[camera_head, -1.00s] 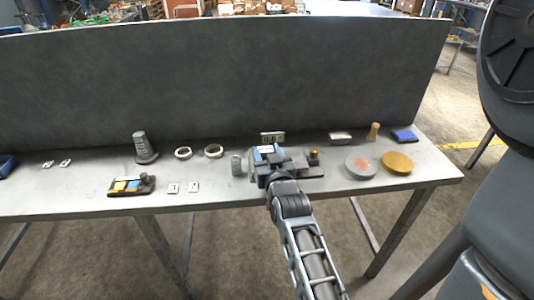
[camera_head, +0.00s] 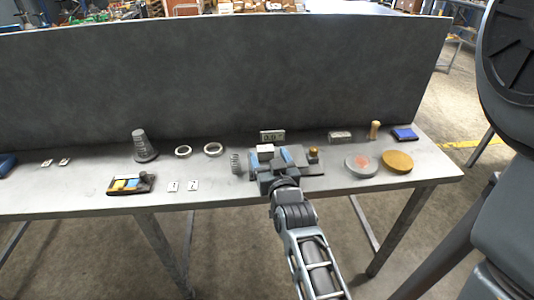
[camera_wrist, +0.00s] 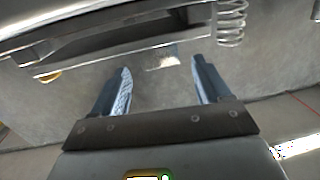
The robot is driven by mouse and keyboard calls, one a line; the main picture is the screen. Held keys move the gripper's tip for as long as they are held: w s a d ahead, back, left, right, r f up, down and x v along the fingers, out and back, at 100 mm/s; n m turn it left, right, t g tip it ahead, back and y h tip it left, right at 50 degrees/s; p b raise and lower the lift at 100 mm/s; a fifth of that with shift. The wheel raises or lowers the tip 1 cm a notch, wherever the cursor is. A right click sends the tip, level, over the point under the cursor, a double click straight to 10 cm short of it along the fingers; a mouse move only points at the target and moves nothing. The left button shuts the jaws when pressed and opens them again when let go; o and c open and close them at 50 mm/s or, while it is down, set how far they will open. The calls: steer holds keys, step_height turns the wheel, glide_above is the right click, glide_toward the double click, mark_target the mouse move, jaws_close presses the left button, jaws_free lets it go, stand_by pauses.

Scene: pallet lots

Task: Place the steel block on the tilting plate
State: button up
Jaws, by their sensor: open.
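A dark fixture (camera_head: 312,168), which I take to be the tilting plate, stands on the table. A small pale block (camera_head: 265,149), likely the steel block, shows at the fixture's left side, just beyond my gripper. My gripper (camera_head: 271,157) is open over the fixture's left part, with the block's pale top showing between its bluish fingers. In the wrist view, my gripper (camera_wrist: 162,75) has its fingers wide apart, and a pale patch lies between and beyond them. The contact under the block is hidden.
A coil spring (camera_head: 236,164) stands close left of my gripper. A small display (camera_head: 272,136) is behind. A brass knob (camera_head: 313,152), grey disc (camera_head: 360,166) and gold disc (camera_head: 397,162) are right. Rings (camera_head: 213,149) and a stepped cone (camera_head: 144,147) are left.

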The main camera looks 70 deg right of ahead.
steer(key=v, duration=0.9)
steer(key=shift+b, duration=0.45)
